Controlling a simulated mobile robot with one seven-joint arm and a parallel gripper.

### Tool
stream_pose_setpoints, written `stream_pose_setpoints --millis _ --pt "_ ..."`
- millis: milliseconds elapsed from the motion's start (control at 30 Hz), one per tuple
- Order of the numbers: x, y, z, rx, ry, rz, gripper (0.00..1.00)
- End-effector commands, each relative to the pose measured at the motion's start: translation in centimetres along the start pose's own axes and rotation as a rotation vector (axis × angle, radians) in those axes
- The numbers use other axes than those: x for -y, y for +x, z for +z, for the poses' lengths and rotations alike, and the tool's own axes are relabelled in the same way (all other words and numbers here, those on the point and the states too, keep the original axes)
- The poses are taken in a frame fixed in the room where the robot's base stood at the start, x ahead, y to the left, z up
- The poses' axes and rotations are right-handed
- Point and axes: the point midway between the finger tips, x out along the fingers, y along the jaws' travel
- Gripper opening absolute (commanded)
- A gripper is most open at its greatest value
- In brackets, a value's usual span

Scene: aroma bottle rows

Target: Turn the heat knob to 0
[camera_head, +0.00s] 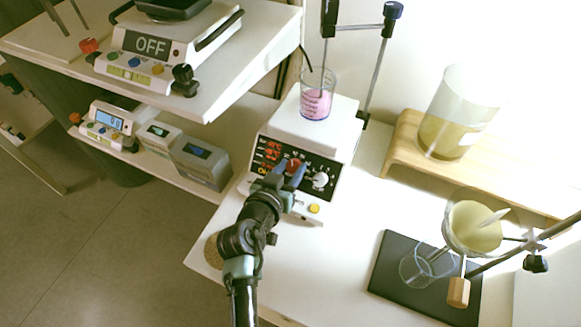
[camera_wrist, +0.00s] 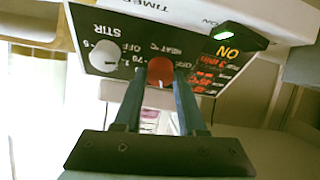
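The white hotplate stirrer (camera_head: 318,135) stands on the white bench with its black control panel facing my arm. The red heat knob (camera_head: 293,165) sits mid-panel; the wrist view shows it upside down as a red disc (camera_wrist: 160,71) by the word HEAT. My gripper (camera_head: 290,173) reaches the panel, its two blue-grey fingers apart, one on each side of the red knob; it also shows in the wrist view (camera_wrist: 160,76). I cannot tell whether the fingers press on the knob. The knob's pointer is not readable. The white stir knob (camera_head: 320,180) is beside it, outside the fingers.
A beaker of pink liquid (camera_head: 316,97) stands on the hotplate, near a metal stand (camera_head: 378,66). A yellow button (camera_head: 314,208) is on the base. A black mat (camera_head: 398,262) with glassware lies to the right. A shelf (camera_head: 213,95) with another device is at upper left.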

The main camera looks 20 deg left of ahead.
Motion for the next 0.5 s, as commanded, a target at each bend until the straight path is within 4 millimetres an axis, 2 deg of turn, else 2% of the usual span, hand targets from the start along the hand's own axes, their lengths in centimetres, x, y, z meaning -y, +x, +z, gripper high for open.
stream_pose_setpoints --millis 33,167,500 --pt "-0.01 -0.01 0.01 0.0 0.0 0.0 0.24" --pt "0.0 -0.02 0.01 0.0 0.0 0.0 0.0" --pt "-0.1 -0.06 -0.09 0.002 -0.023 -0.006 0.0"
